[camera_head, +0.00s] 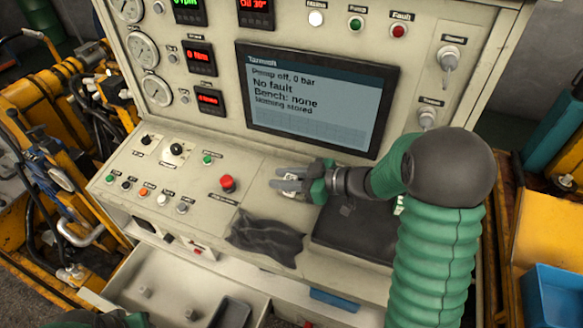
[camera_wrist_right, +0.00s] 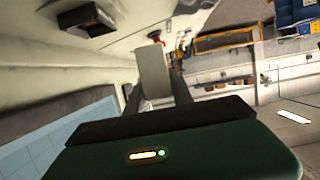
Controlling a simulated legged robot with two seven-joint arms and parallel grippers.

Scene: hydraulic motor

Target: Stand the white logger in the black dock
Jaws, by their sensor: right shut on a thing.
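My right gripper (camera_head: 284,182) reaches in from the right over the console shelf, below the screen. It is shut on the white logger (camera_wrist_right: 153,72), a pale block that stands out between the two fingers in the right wrist view. In the head view the fingers hide most of the logger. I cannot make out the black dock for certain; a flat black piece (camera_head: 345,232) lies on the shelf under my right forearm, partly hidden by it. My left gripper does not show; only a dark green part is at the bottom left edge.
A crumpled dark cloth (camera_head: 264,240) lies left of the black piece. A red mushroom button (camera_head: 227,183) and several small knobs stand to the left of the gripper. The screen (camera_head: 318,98) rises behind it. An open drawer (camera_head: 180,290) with a dark tray (camera_head: 231,313) is below.

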